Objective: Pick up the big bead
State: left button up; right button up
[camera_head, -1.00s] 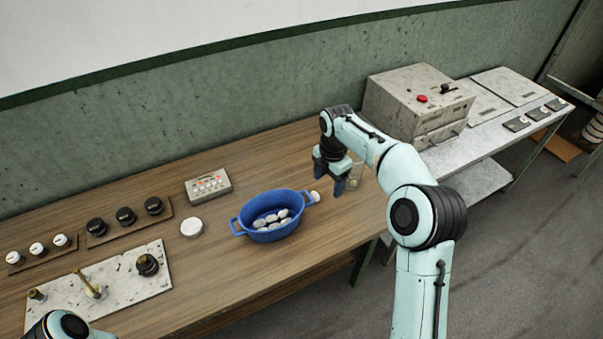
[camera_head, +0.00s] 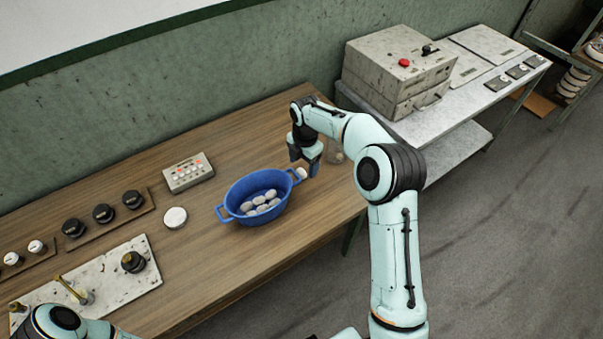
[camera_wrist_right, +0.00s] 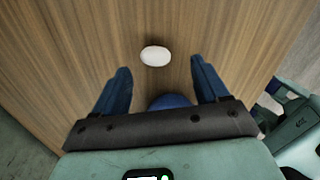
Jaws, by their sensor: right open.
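Nothing in view is clearly a bead. A small white rounded thing (camera_head: 302,173) lies on the wooden table just right of the blue basin. A white oval, probably the same thing, shows in the right wrist view (camera_wrist_right: 154,56), beyond and between my fingertips, apart from them. My right gripper (camera_head: 305,170) points down above the table beside it, open and empty. Its two blue fingers also show in the wrist view (camera_wrist_right: 160,70). A blue rounded part, probably of the basin (camera_wrist_right: 168,101), is mostly hidden behind the palm. My left gripper is out of view; only its arm shows.
The blue basin (camera_head: 228,205) holds several whitish oval pieces. A translucent thing (camera_head: 337,156) stands behind my right gripper. A button box (camera_head: 188,173), a white disc (camera_head: 175,217) and knob panels lie to the left. A grey machine (camera_head: 397,70) stands on a metal bench at right.

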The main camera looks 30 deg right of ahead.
aim_at(302, 171)
jog(key=f, duration=0.2)
jog(key=w+f, duration=0.1)
jog(key=f, duration=0.1)
jog(key=shift+a+f, duration=0.1)
jog(key=shift+f, duration=0.1)
jog(key=shift+s, duration=0.1)
jog(key=c, duration=0.7)
jog(key=shift+c, duration=0.2)
